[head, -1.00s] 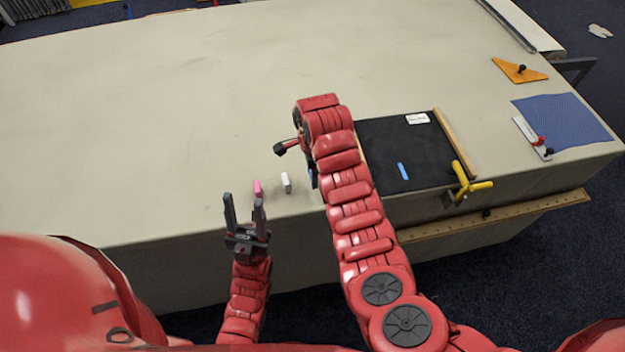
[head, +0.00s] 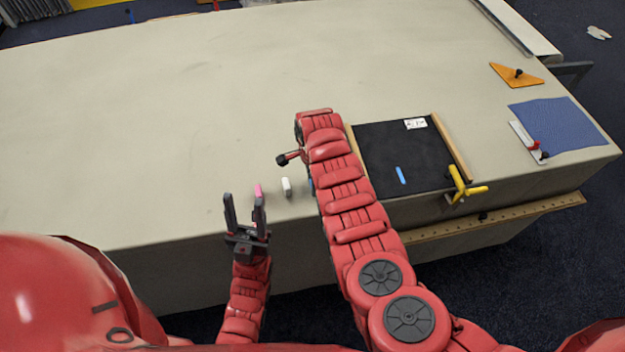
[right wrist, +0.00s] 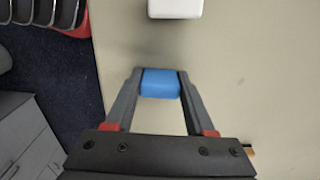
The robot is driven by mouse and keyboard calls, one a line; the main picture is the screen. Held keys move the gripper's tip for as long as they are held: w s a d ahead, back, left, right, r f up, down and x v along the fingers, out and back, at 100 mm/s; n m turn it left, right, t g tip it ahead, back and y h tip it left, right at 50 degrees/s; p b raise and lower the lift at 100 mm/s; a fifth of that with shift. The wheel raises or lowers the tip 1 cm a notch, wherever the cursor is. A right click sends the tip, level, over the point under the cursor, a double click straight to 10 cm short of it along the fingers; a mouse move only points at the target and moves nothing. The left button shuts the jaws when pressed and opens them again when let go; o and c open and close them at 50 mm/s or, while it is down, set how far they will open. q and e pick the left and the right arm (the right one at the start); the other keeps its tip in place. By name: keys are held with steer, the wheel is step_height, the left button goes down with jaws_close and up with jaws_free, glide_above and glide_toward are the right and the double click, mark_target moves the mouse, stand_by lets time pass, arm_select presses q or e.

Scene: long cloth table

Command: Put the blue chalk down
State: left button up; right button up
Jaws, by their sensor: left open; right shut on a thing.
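The blue chalk (right wrist: 160,84) sits between the fingertips of my right gripper (right wrist: 159,74), which is shut on it. In the head view a sliver of the blue chalk (head: 311,186) shows beside my right forearm, which hides most of that gripper. I cannot tell whether the chalk touches the table. A white chalk (head: 286,187) stands just left of it, and it also shows at the top of the right wrist view (right wrist: 175,8). A pink chalk (head: 258,190) is further left. My left gripper (head: 244,200) is open and empty at the table's front edge.
A black board (head: 395,150) with wooden side rails, a blue strip (head: 401,175) and a yellow clamp (head: 462,185) lies right of my right arm. A blue cloth (head: 560,125) and an orange triangle (head: 516,75) are further right. The table's left and middle (head: 150,110) are clear.

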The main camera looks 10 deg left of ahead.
steer(key=shift+f, duration=0.2)
steer(key=o, duration=1.2)
steer(key=shift+r, duration=0.2)
steer(key=shift+w+r, duration=0.1)
steer(key=shift+r, duration=0.25)
step_height(320, 180, up, 7)
steer(key=b, duration=0.3)
steer(key=shift+f, duration=0.15)
step_height(320, 180, up, 3)
steer(key=shift+r+p, duration=0.15)
steer(key=shift+p, duration=0.25)
steer(key=shift+r, duration=0.7)
